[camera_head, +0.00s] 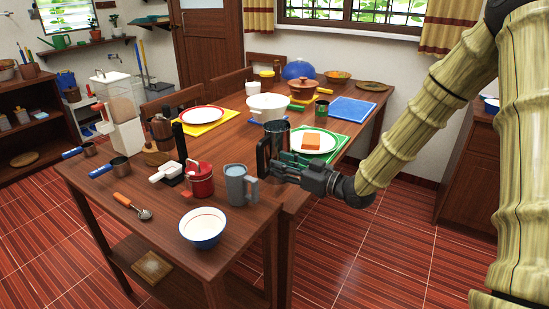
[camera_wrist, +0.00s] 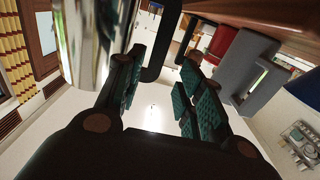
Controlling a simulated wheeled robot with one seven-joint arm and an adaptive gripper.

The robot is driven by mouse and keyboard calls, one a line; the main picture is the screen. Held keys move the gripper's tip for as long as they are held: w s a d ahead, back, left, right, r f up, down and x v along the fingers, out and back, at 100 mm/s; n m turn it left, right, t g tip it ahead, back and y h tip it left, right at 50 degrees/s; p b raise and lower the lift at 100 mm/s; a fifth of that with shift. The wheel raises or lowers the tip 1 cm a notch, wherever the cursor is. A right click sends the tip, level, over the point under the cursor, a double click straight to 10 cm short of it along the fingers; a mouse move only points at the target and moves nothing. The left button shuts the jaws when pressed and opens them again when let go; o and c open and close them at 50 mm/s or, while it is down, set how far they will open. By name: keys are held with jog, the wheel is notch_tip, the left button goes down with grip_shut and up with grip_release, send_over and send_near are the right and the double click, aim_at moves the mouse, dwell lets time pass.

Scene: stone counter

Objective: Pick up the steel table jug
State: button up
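The steel table jug (camera_head: 277,128) stands upright on the wooden table, with a dark handle (camera_head: 262,158) on its near left side. My gripper (camera_head: 287,163) is beside the jug, at the table's right edge, and hides part of its lower body. In the wrist view the shiny jug body (camera_wrist: 101,38) is at upper left, outside the left finger. The dark handle (camera_wrist: 163,48) shows at the top between the two fingers (camera_wrist: 158,98). The fingers are apart, with a visible gap. I cannot tell whether either finger touches the handle.
A grey pitcher (camera_head: 237,184), a red canister (camera_head: 200,181) and a white bowl (camera_head: 203,227) stand left and in front of my gripper. A plate (camera_head: 326,144) with an orange block (camera_head: 311,139) lies behind it. Open floor (camera_head: 385,240) is to the right.

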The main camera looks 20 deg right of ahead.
aim_at(263, 159)
jog(key=w+a, duration=0.1)
jog(key=w+a+f, duration=0.1)
jog(key=shift+w, duration=0.35)
jog(key=shift+r, duration=0.15)
jog(key=shift+w+a, duration=0.15)
jog(key=shift+w, duration=0.05)
jog(key=shift+x, duration=2.3)
jog(key=shift+r, duration=0.1)
grip_shut()
jog(key=shift+w+r, duration=0.1)
